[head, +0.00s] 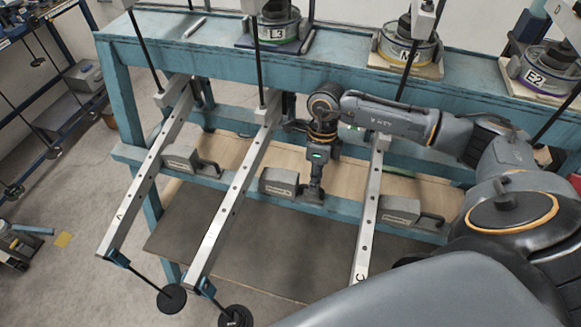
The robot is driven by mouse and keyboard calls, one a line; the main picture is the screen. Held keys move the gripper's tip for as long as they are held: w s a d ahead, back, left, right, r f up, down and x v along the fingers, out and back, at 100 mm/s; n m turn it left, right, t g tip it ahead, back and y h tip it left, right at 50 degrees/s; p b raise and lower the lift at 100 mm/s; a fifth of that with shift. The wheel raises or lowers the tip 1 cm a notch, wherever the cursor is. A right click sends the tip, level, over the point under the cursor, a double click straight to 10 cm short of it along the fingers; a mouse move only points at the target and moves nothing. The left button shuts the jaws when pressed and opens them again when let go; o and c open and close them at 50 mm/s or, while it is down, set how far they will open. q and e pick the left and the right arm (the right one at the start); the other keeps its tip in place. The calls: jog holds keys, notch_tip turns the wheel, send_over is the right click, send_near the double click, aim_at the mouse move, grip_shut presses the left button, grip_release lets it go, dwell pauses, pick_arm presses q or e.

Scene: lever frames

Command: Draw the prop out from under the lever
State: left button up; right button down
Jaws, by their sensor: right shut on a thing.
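Three pale levers slope towards me: lever A (140,195) on the left, a middle lever (232,192), and lever C (368,210) on the right. A grey prop block (278,181) with a dark handle lies on the blue rail just right of the middle lever. A narrow gap shows between that block and the lever in the picture. My right gripper (314,191) points down and is shut on this block's handle; its fingers partly hide the handle. My left gripper is out of view.
Similar grey blocks with handles sit against lever A (181,158) and lever C (400,210). Dark round weights (171,298) hang at the front ends of the left and middle levers. Labelled pots, including L3 (278,27), stand on the blue bench behind.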

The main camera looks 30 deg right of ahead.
jog(key=shift+s+d, duration=0.35)
jog(key=shift+s, duration=0.05)
jog(key=shift+w+a, duration=0.15)
jog(key=c, duration=1.4)
grip_release()
jog(key=shift+d, duration=0.2)
jog(key=shift+a, duration=0.1)
jog(key=shift+r, duration=0.2)
notch_tip(320, 180, up, 11)
jog(key=w+d, duration=0.1)
jog(key=d, duration=0.1)
jog(key=shift+w+r, duration=0.15)
jog(key=shift+r, duration=0.05)
jog(key=shift+a, duration=0.1)
